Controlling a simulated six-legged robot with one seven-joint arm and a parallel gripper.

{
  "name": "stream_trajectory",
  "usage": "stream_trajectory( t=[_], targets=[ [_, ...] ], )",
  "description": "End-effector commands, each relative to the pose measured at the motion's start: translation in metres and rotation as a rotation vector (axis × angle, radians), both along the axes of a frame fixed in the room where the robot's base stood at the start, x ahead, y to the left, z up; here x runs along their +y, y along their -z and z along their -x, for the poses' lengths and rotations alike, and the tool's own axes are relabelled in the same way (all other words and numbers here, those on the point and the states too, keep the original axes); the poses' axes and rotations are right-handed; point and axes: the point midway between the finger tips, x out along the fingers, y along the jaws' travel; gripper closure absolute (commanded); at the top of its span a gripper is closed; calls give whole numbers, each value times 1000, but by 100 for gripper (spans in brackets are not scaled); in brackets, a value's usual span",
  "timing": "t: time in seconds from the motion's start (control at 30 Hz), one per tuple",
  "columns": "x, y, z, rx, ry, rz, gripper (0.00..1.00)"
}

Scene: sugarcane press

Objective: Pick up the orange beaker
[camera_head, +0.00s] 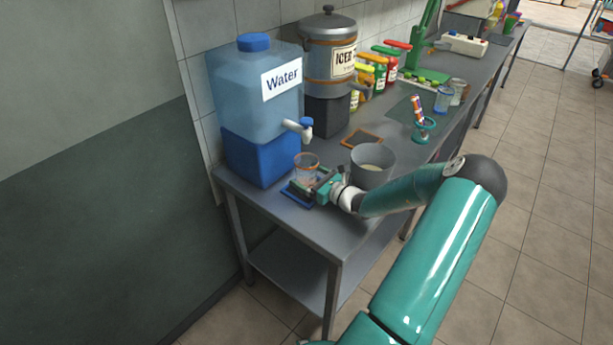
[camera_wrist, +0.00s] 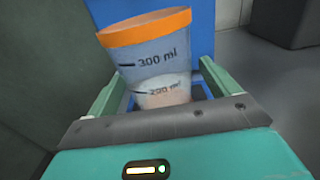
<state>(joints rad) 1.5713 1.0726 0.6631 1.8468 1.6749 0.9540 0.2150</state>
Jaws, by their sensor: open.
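The orange beaker is a clear cup with an orange rim and volume marks. In the head view the beaker (camera_head: 306,163) stands near the table's front left corner, before the water dispenser. In the wrist view the beaker (camera_wrist: 155,55) fills the upper middle, slightly tilted in the picture, with its 300 ml and 200 ml marks facing me. My gripper (camera_head: 308,185) is low at the beaker. In the wrist view my gripper (camera_wrist: 165,85) is open, with one finger on each side of the beaker. The beaker's base is hidden behind my gripper's front edge.
The water dispenser (camera_head: 255,105) stands close behind the beaker, its tap (camera_head: 299,128) just above it. A grey pot (camera_head: 372,163) is to the right, near my wrist. An orange-framed board (camera_head: 361,139) lies behind the pot. A metal iced drink dispenser (camera_head: 329,70) stands farther back.

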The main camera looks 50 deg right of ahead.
Motion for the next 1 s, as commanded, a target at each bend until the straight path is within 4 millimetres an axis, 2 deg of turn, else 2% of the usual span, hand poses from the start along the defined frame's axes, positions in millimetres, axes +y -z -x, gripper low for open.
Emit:
stream_trajectory(
  t=[0.1,0.27,0.53,0.6,1.0],
  targets=[
    [0,0,-7,1,1,0,13],
    [0,0,-7,1,1,0,13],
    [1,0,-7,1,1,0,64],
    [1,0,-7,0,0,1,70],
    [1,-4,-7,0,0,1,70]
  ],
)
